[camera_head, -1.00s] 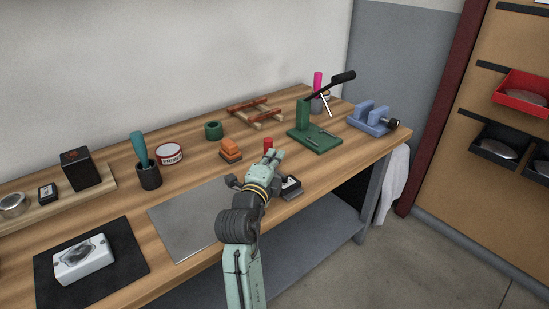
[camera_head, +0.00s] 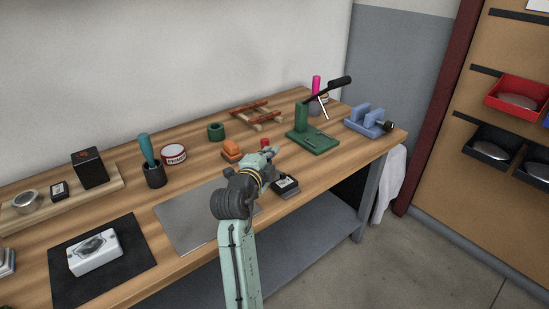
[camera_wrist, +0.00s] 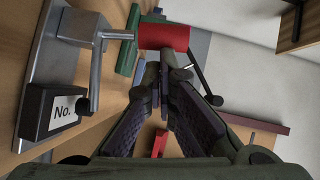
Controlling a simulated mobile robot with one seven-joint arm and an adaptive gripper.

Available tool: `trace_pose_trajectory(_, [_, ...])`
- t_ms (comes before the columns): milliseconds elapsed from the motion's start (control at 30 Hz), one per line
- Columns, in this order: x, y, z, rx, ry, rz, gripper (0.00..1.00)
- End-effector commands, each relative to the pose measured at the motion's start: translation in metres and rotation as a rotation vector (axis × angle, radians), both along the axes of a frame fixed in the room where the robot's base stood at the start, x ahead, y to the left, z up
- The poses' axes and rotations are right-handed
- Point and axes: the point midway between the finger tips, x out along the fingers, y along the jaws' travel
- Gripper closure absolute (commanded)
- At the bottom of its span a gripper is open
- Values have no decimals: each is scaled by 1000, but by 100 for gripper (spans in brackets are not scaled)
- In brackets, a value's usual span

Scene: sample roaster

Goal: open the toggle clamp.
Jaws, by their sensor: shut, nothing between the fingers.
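The toggle clamp shows in the wrist view as a red cylindrical grip (camera_wrist: 163,36) on a metal lever and bracket (camera_wrist: 84,28), fixed to a grey metal plate (camera_wrist: 45,72). A black block with a "No." label (camera_wrist: 48,122) sits beside the bracket. In the head view the red grip (camera_head: 265,143) shows just behind my gripper (camera_head: 271,151), and the labelled block (camera_head: 286,184) shows to its right. My gripper (camera_wrist: 166,62) is shut and empty, its tips close to the red grip. I cannot tell whether they touch it. My arm hides much of the clamp.
A green press (camera_head: 312,138) with a black-handled lever and a blue vise (camera_head: 368,121) stand to the right. An orange block (camera_head: 231,150), a green ring (camera_head: 216,131) and a tin (camera_head: 174,155) stand behind. A grey sheet (camera_head: 185,222) lies bare to the left.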

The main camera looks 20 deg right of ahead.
Motion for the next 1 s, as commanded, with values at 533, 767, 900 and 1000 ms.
trace_pose_trajectory(533, [45, 14, 12, -171, 469, 4, 100])
trace_pose_trajectory(767, [59, 19, 7, -197, 541, 3, 100])
trace_pose_trajectory(900, [65, 21, 3, -227, 625, 3, 100])
trace_pose_trajectory(1000, [69, 22, 1, -226, 622, 2, 100])
